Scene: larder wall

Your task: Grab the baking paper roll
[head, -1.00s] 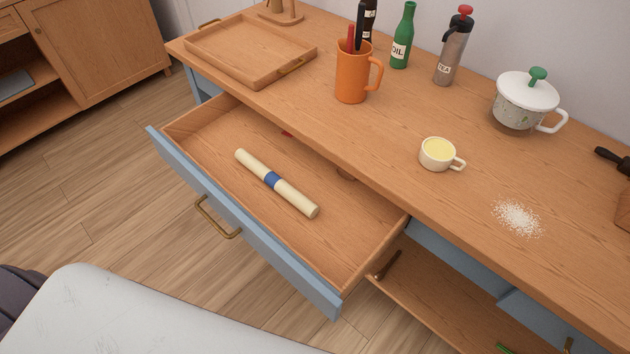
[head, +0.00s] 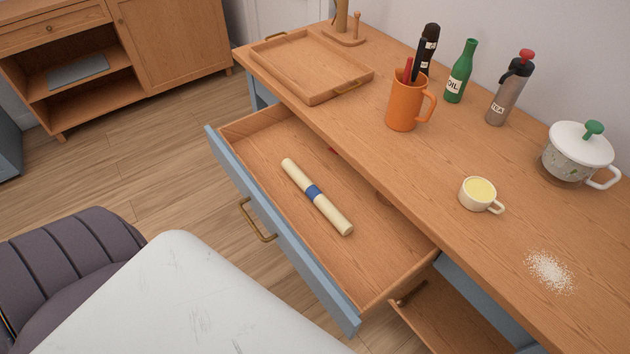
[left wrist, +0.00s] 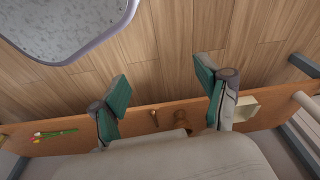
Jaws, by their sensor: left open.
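The baking paper roll (head: 301,177) is a pale cream cylinder with a blue band around its middle. It lies slantwise on the floor of the open drawer (head: 350,264), which has a blue front and a brass handle. Neither gripper shows in the head view. In the left wrist view my left gripper (left wrist: 166,97) has its two green-padded fingers spread wide, with nothing held between them. The roll cannot be made out in that view, so its distance from the gripper is unclear. My right gripper is not in view.
On the worktop above the drawer stand a wooden tray (head: 322,90), an orange mug (head: 402,108) with utensils, an oil bottle (head: 459,75), a cup (head: 478,195) and a lidded pot (head: 575,157). A small red item (head: 333,151) is partly hidden at the drawer's back.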

